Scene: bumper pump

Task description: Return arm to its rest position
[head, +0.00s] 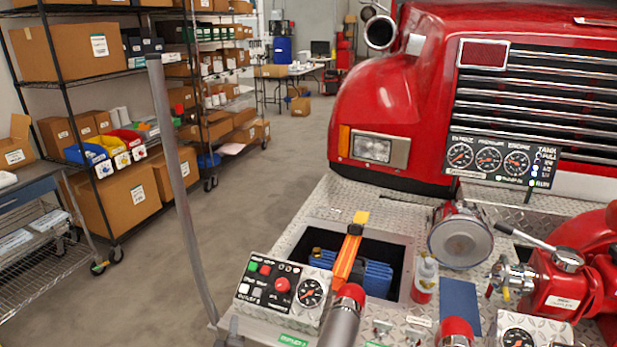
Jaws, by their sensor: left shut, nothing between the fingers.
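My left gripper is shut and empty, but I cannot clearly pick out its fingers among the fittings in the head view. My right gripper is not in view. A grey cylinder with a red end (350,293) rises from the bottom edge, in front of an open well (405,262) in the tread-plate deck. A blue folded item (376,277) lies in the well with an orange band (348,256) across it. A second red-ended cylinder (455,327) is cut off by the bottom edge.
A control panel (270,290) sits left of the well. A bottle (425,278), a round lamp-like fitting (460,240) and a red pump (565,280) stand to the right. A grey pole (178,180) rises at left. Shelves (60,85) stand beyond; the floor (255,190) between is clear.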

